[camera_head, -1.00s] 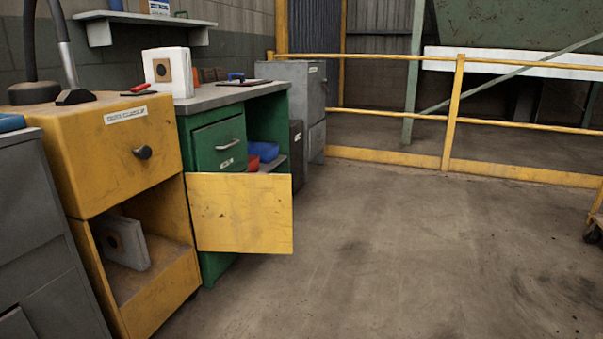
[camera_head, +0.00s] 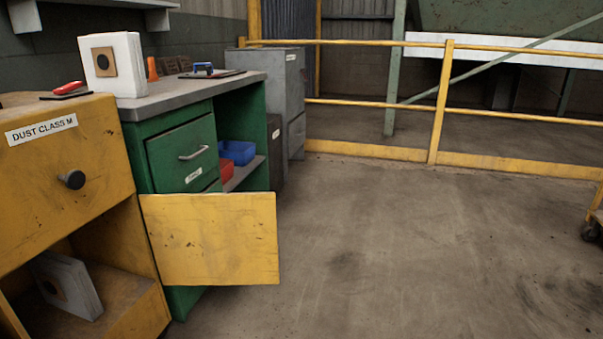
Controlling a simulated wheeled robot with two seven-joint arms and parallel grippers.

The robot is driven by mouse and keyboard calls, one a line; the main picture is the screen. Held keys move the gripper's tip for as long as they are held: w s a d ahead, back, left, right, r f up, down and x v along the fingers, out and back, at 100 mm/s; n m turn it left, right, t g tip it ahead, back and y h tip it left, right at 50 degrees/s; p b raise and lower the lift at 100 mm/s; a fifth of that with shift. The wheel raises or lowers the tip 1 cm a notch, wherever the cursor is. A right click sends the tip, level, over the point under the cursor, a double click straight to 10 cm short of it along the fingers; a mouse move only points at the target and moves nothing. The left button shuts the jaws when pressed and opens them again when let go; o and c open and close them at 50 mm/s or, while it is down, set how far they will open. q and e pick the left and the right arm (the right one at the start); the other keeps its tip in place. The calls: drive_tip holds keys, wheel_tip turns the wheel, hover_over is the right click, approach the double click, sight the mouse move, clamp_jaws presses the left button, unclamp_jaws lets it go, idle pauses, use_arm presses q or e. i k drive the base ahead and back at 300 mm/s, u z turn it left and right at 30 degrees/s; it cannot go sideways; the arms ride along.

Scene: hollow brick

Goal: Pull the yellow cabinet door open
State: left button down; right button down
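The yellow cabinet (camera_head: 120,160) stands at the left, with a drawer front labelled "DUST CLASS M" and a round black knob (camera_head: 72,180). Its lower yellow door (camera_head: 212,240) is swung wide open to the right, in front of the green workbench. The lower compartment is exposed, and a white block-like piece (camera_head: 68,284) with a brown square leans inside it. Neither of my grippers shows in the view.
A green workbench (camera_head: 180,155) with a drawer stands behind the door. A white block (camera_head: 115,65) sits on its top; blue (camera_head: 237,152) and red bins are on its shelf. Grey cabinets (camera_head: 275,80) and a yellow railing (camera_head: 440,105) lie beyond.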

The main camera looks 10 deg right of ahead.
sight(205, 239)
drive_tip(key=u, duration=0.35)
drive_tip(key=i, duration=0.85)
drive_tip(key=u, duration=0.55)
